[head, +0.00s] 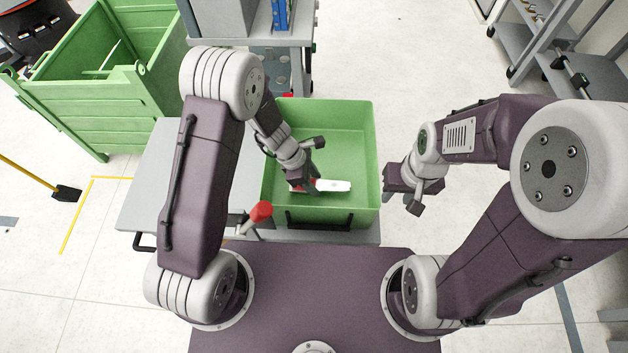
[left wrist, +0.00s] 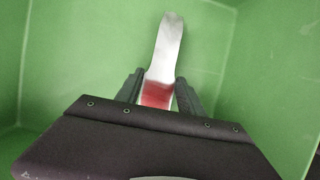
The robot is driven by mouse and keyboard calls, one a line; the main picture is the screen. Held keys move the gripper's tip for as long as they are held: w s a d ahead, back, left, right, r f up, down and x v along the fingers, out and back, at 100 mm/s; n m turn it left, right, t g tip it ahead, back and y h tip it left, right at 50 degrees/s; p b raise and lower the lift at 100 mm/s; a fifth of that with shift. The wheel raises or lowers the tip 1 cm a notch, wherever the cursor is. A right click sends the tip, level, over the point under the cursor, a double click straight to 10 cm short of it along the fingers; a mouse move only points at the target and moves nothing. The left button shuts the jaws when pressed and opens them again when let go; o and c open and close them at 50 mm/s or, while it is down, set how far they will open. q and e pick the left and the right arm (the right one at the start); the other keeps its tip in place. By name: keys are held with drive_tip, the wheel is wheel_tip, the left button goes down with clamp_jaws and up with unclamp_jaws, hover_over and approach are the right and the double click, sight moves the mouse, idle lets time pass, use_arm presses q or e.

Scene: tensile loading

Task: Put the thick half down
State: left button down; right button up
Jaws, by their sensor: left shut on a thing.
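The thick half (head: 333,186) is a flat, pale metal piece with a red end, seen inside the green bin (head: 348,118). In the left wrist view the half (left wrist: 166,48) points away from me, its red part between my fingers. My left gripper (head: 312,184) reaches down into the bin and is shut on the half near the red end; the left wrist view also shows its fingers (left wrist: 159,92). I cannot tell whether the half touches the bin floor. My right gripper (head: 402,196) is outside the bin, to its right; its finger opening is not clear.
The bin stands on a grey cart (head: 180,180), with green walls on all sides. A red-knobbed lever (head: 261,212) is at its near left. A large green crate (head: 100,100) is at the left, a grey machine (head: 275,75) behind.

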use_arm(q)
drive_tip(key=c, duration=0.7)
unclamp_jaws()
drive_tip(key=p+v, duration=0.7)
drive_tip(key=v, duration=0.5)
drive_tip(key=s+a+r+m+y, duration=0.1)
drive_tip(key=s+a+r+m, duration=0.2)
drive_tip(key=m, duration=0.3)
drive_tip(key=s+a+r+m+y, duration=0.1)
drive_tip(key=s+a+r+m, duration=0.1)
drive_tip(key=m, duration=0.4)
drive_tip(key=s+a+r+m+t+y, duration=0.1)
drive_tip(key=s+a+r+m+y, duration=0.1)
drive_tip(key=s+a+m, duration=0.3)
drive_tip(key=shift+a+r+m, duration=0.4)
drive_tip(key=shift+a+r, duration=0.25)
drive_tip(key=shift+r, duration=0.25)
